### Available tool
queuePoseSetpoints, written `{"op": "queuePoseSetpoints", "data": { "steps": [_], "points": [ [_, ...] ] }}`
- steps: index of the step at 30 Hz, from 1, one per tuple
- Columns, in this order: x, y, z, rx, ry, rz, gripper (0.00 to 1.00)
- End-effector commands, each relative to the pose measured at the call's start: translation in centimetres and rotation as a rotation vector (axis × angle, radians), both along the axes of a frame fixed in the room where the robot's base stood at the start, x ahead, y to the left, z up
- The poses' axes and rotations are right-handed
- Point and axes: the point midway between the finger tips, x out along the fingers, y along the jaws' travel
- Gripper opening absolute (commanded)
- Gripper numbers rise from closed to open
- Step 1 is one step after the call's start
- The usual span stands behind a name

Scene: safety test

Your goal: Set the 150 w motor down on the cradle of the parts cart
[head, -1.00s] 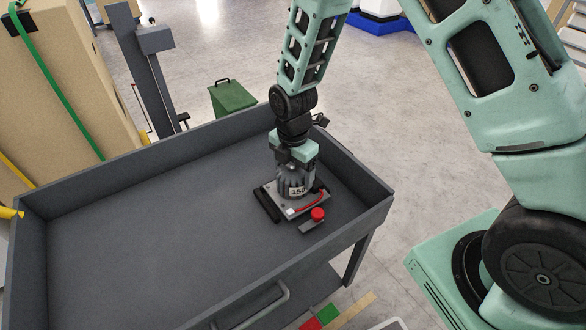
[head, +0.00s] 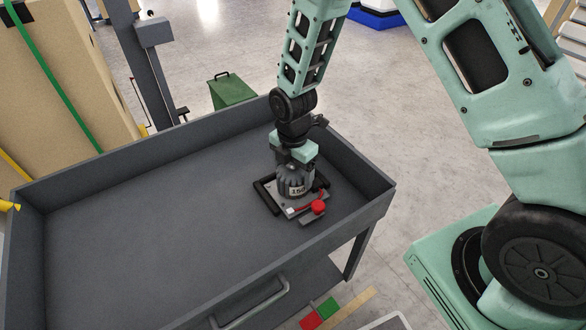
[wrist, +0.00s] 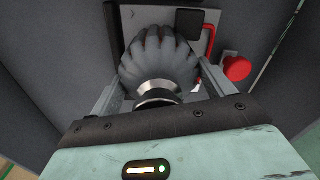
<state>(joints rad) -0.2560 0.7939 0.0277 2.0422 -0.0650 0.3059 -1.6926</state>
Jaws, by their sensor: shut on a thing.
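The 150 w motor (head: 294,184), a dark grey ribbed cylinder with a pale "150" label, is upright in my gripper (head: 295,164). The wrist view shows the motor (wrist: 160,62) between my two fingers. Directly below is the cradle (head: 264,197), a grey plate with black bars at its left and right, on the cart's tray near its right end. A red strip and a red knob (head: 319,207) are at its front. The motor appears over the plate between the bars; its underside is hidden, so I cannot tell whether it touches.
The parts cart (head: 140,235) is a grey tray with raised walls; its left and middle are empty. A handle (head: 250,306) is on its front. A green bin (head: 232,90) stands behind it, and a strapped carton (head: 60,100) is at the back left.

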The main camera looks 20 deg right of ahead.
Motion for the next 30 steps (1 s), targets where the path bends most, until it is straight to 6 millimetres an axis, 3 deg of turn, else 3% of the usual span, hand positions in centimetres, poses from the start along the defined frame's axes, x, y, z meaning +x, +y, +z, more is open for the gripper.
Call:
{"op": "queuePoseSetpoints", "data": {
  "steps": [9,10,12,22,26,30],
  "points": [
    [0.1,0.0,0.2,0.0,-0.003,0.0,0.12],
    [0.1,0.0,0.2,0.0,-0.003,0.0,0.87],
    [0.1,0.0,0.1,0.001,-0.002,0.0,1.0],
    [0.0,0.0,0.6,0.0,0.0,0.0,1.0],
    [0.1,0.0,2.6,0.001,-0.003,-0.001,1.0],
    [0.1,0.0,5.8,0.002,-0.004,-0.001,1.0]
  ]
}}
